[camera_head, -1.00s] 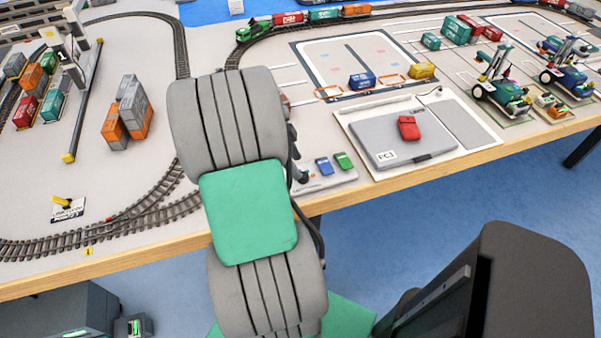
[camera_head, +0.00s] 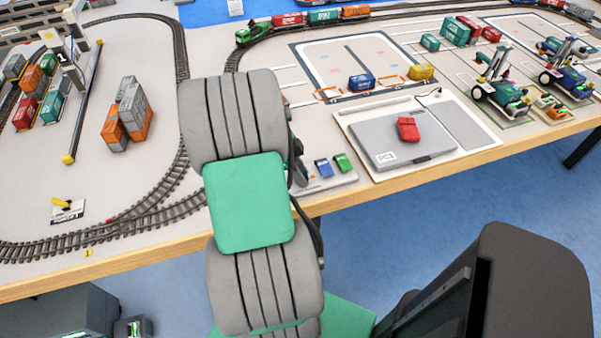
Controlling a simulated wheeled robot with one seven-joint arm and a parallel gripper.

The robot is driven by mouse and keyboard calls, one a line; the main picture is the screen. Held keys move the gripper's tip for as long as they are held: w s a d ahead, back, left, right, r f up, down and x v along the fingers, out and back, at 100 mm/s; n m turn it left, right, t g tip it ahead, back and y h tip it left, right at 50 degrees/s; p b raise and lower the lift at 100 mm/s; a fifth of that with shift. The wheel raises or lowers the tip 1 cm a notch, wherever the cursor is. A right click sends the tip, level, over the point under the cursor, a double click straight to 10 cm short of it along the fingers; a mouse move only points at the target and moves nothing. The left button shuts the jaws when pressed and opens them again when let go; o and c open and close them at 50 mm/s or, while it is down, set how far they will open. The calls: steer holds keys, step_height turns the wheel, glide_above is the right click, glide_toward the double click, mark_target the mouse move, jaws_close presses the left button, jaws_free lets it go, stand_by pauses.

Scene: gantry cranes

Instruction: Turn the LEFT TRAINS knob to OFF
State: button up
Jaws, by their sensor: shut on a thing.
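My grey arm with a green pad stands across the middle of the view and hides most of the work spot. A small dark part of my gripper (camera_head: 299,170) shows past the arm's right edge, at the left end of a small grey control panel (camera_head: 328,181). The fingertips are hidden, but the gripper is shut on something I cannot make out. The panel carries a blue piece (camera_head: 323,168) and a green piece (camera_head: 343,163), both clear of the gripper. No LEFT TRAINS label or knob can be made out; the panel's left end is covered.
A grey laptop (camera_head: 400,143) with a red object (camera_head: 408,129) on it lies right of the panel. Railway track (camera_head: 140,222) curves left of my arm. A train (camera_head: 290,20) stands at the back. Stacked containers (camera_head: 128,115) and a crane (camera_head: 75,75) stand left.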

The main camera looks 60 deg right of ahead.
jaws_close()
steer(key=shift+n, duration=0.4)
steer(key=n+h, duration=0.1)
steer(key=n, duration=0.1)
steer(key=shift+a+n+t+b, duration=0.1)
steer(key=shift+n+t+b, duration=0.2)
steer(key=shift+t+b, duration=0.1)
steer(key=shift+s+n+t+h+b, duration=0.15)
steer(key=shift+n+t+h, duration=0.15)
steer(key=shift+n, duration=0.8)
steer(key=shift+n+t+h+b, duration=0.2)
steer(key=shift+n+t, duration=0.2)
steer(key=shift+n, duration=0.7)
steer(key=o, duration=0.8)
jaws_free()
